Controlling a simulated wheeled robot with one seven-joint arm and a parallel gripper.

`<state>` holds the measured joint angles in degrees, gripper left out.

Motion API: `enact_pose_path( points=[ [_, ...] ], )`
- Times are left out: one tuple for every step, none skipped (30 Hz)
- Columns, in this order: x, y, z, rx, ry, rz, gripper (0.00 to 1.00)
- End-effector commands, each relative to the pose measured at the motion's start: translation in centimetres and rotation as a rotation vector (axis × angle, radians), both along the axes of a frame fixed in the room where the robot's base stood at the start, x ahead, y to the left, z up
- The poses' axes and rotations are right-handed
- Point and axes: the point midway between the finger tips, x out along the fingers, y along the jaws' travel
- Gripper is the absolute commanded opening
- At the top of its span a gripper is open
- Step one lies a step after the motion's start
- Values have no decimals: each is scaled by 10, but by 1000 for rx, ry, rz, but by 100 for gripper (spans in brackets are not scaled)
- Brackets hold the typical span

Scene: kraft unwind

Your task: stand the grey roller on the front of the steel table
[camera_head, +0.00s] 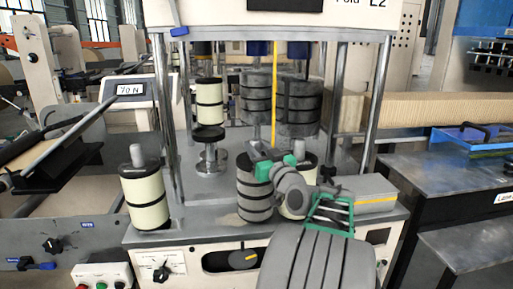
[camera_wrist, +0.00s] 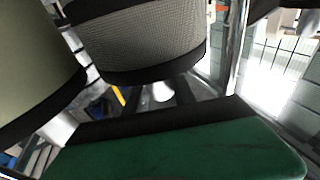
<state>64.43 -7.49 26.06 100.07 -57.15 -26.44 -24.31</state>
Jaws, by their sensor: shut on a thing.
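The grey roller (camera_head: 254,200), ribbed with black bands, is upright at the front of the steel table (camera_head: 205,232), near the middle. My gripper (camera_head: 276,164) reaches in from the front right, with its green fingers at the roller's top, shut on it. My gripper hides part of the roller's top and right side. I cannot tell whether its base touches the table. In the wrist view, the grey roller (camera_wrist: 140,40) fills the upper middle, above a green finger (camera_wrist: 180,150).
A cream roller (camera_head: 145,200) stands at the table's front left. Another cream roller (camera_head: 297,205) is just right of the grey one, partly behind my arm. A grey box (camera_head: 375,193) sits at the right end.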

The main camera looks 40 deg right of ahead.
Motion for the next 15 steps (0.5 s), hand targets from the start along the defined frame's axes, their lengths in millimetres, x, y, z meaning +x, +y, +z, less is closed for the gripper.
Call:
enact_pose_path(
  points=[
    [0, 0, 3, -6, -6, 0, 0],
    [0, 0, 2, -6, -6, 0, 0],
    [0, 0, 1, -6, -6, 0, 0],
    [0, 0, 1, -6, -6, 0, 0],
    [0, 0, -2, 0, 0, 0, 33],
    [0, 0, -2, 0, 0, 0, 36],
    [0, 0, -2, 0, 0, 0, 39],
    [0, 0, -2, 0, 0, 0, 41],
    [0, 0, -2, 0, 0, 0, 44],
    [0, 0, -2, 0, 0, 0, 47],
    [0, 0, -2, 0, 0, 0, 49],
    [0, 0, -2, 0, 0, 0, 53],
    [0, 0, -2, 0, 0, 0, 53],
    [0, 0, -2, 0, 0, 0, 53],
    [0, 0, -2, 0, 0, 0, 53]
  ],
)
